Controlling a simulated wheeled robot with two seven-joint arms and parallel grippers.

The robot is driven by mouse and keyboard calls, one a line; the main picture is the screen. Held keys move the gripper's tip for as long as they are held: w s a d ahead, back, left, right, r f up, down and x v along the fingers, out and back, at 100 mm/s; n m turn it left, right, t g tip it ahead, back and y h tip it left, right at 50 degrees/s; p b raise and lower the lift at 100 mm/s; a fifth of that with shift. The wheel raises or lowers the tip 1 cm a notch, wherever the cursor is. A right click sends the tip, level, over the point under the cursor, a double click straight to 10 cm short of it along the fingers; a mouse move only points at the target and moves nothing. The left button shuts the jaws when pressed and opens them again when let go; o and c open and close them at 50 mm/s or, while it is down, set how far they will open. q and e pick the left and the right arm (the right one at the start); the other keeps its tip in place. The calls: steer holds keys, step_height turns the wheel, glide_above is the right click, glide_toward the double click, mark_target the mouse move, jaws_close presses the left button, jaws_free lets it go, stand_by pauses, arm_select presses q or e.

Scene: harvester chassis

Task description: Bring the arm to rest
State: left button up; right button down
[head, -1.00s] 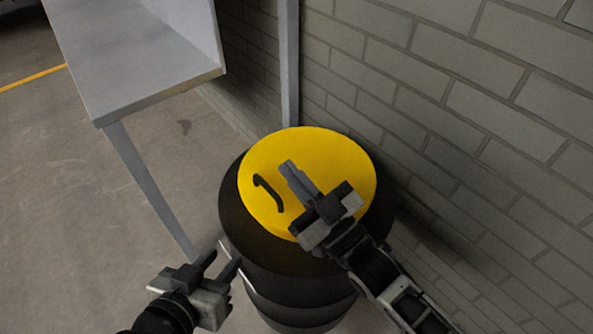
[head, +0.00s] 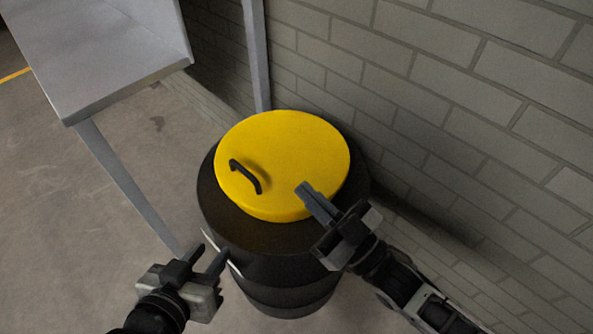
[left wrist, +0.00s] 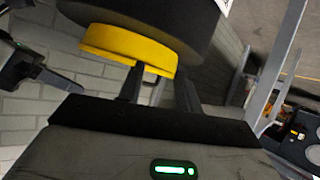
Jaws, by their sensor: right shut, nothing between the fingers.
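A round yellow lid (head: 290,148) with a black curved handle (head: 246,176) sits on top of a black barrel (head: 285,240) by the wall. My right gripper (head: 306,190) is shut and empty. Its fingertips overlap the lid's front right part in the head view; I cannot tell whether they touch it. My left gripper (head: 206,254) is open and empty, in front and to the left of the barrel. In the left wrist view, its two fingers (left wrist: 160,88) stand apart, with the lid (left wrist: 125,45) and barrel (left wrist: 165,18) beyond them, appearing upside down.
A grey metal table or shelf (head: 110,60) with thin legs stands at the upper left. A grey brick wall (head: 450,110) runs behind and to the right of the barrel. The concrete floor (head: 60,200) at the left is clear.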

arm_select(q)
steer(key=shift+r, duration=0.1)
arm_select(e)
steer(key=shift+s+d, duration=0.1)
steer(key=shift+d, duration=0.05)
arm_select(q)
steer(key=shift+r, duration=0.1)
